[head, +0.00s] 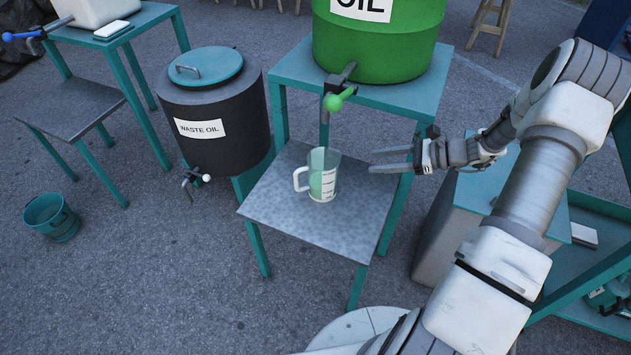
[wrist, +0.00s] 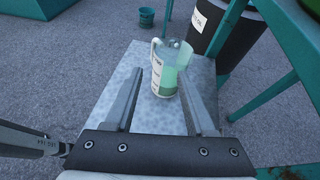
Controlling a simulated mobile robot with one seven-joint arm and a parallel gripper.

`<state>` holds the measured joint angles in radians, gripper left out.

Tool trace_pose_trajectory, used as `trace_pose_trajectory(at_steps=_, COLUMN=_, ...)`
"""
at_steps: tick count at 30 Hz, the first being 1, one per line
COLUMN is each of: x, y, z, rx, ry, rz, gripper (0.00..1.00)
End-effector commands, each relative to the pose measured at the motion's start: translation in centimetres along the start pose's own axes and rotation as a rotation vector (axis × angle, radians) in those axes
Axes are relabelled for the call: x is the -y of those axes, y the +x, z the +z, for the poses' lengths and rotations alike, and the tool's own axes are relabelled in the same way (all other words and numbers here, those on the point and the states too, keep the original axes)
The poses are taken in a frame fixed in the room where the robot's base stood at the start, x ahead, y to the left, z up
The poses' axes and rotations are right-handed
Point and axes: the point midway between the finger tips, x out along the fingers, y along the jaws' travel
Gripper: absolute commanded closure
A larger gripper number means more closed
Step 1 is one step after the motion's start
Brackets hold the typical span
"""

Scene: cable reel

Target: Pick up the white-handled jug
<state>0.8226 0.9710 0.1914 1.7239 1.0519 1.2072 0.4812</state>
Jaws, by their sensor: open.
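The white-handled jug (head: 324,176) is a clear measuring jug with a greenish tint and dark markings. It stands upright on a grey metal shelf (head: 310,222) below the green oil drum, with its white handle on the left in the head view. My gripper (head: 372,160) is to the right of the jug, open and empty, its fingers pointing left toward it. In the wrist view my gripper (wrist: 163,100) has its two fingers apart, and the jug (wrist: 168,75) shows between and beyond the fingertips.
A green oil drum (head: 385,40) with a green-handled tap (head: 340,98) overhangs the shelf's back. A black waste oil drum (head: 214,118) stands at left. A teal bucket (head: 52,217) sits on the ground. Teal table legs flank the shelf. The shelf's front is clear.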

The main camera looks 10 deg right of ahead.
Motion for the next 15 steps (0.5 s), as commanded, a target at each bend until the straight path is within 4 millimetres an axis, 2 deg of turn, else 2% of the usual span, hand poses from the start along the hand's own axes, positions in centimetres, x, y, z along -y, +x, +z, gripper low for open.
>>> trace_pose_trajectory(at_steps=5, x=0.2, y=1.5, z=-0.6, rx=0.009, ry=0.013, rz=-0.009, gripper=0.45)
trace_pose_trajectory(at_steps=15, x=0.1, y=8.8, z=-0.7, rx=0.009, ry=0.011, rz=-0.005, gripper=0.45)
